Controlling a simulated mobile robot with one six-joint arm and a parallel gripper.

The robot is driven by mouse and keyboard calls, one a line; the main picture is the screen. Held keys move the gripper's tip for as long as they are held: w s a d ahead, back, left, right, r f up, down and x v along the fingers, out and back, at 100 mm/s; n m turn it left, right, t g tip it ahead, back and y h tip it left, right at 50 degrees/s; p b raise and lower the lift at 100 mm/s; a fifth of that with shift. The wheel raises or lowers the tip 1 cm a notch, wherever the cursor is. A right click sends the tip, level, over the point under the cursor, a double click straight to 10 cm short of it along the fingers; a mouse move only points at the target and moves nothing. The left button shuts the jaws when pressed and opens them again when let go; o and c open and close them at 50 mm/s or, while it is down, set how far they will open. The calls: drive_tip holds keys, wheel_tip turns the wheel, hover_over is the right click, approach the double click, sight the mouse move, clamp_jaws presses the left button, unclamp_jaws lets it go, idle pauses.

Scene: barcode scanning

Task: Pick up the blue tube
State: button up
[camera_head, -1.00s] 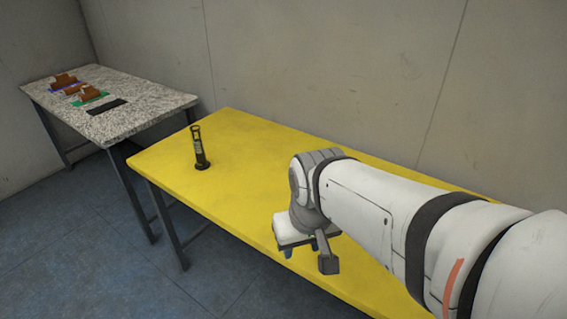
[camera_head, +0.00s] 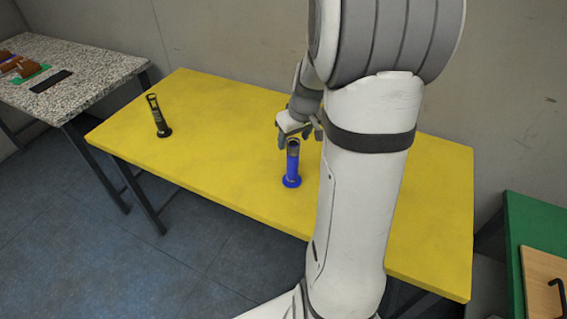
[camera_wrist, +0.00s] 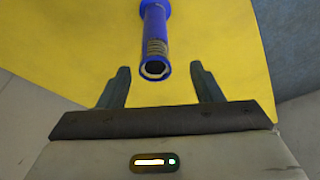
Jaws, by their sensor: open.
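The blue tube (camera_head: 292,168) stands upright on a round base on the yellow table (camera_head: 226,120), just left of my arm in the head view. Its top opening is dark with a light rim. My gripper (camera_head: 298,138) is close to the tube's top, partly hidden by my own arm. In the wrist view the blue tube (camera_wrist: 156,40) points down the picture, its open end just beyond and between the two fingertips. My gripper (camera_wrist: 162,80) is open there, with no contact visible.
A black scanner-like object (camera_head: 158,117) stands at the table's left end. A speckled table (camera_head: 95,75) with brown items is at far left. A green table (camera_head: 530,215) with a wooden board (camera_head: 548,290) is at right. The yellow table between scanner and tube is clear.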

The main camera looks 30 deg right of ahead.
sight(294, 142)
drive_tip(key=shift+d+p+x, duration=0.15)
drive_tip(key=shift+p+x, duration=0.1)
drive_tip(key=shift+x, duration=1.2)
drive_tip(key=shift+d+p+x, duration=0.1)
drive_tip(key=shift+p+x, duration=0.15)
drive_tip(key=shift+x, duration=1.25)
drive_tip(key=shift+w, duration=0.1)
drive_tip(key=shift+c, duration=0.6)
drive_tip(key=shift+r, duration=0.1)
clamp_jaws()
